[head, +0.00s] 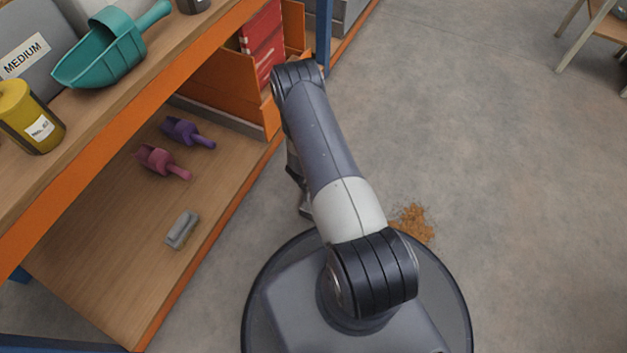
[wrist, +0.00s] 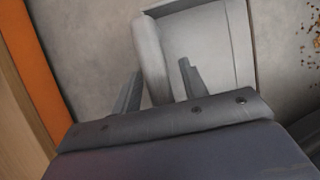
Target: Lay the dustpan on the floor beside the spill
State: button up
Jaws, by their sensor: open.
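The grey dustpan (wrist: 203,40) shows in the wrist view, its broad pan on the concrete floor and its rounded handle (wrist: 150,55) toward my gripper. My gripper (wrist: 161,68) is open, with one finger on each side of the handle. I cannot tell whether either finger touches it. The brown, crumbly spill (head: 412,222) lies on the floor right of my arm in the head view. Its edge also shows in the wrist view (wrist: 314,42), a short gap right of the pan. In the head view my arm hides most of the dustpan and gripper.
An orange-edged wooden shelf unit (head: 205,252) stands at left. Its lower shelf holds a purple scoop (head: 186,132), a pink scoop (head: 160,160) and a grey item (head: 182,230). A teal scoop (head: 106,50) sits above. The floor at right is open, with a bench far right.

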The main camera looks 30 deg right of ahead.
jog(key=p+v, duration=0.2)
jog(key=v, duration=0.8)
jog(key=shift+r+p, duration=0.15)
jog(key=shift+p, duration=0.25)
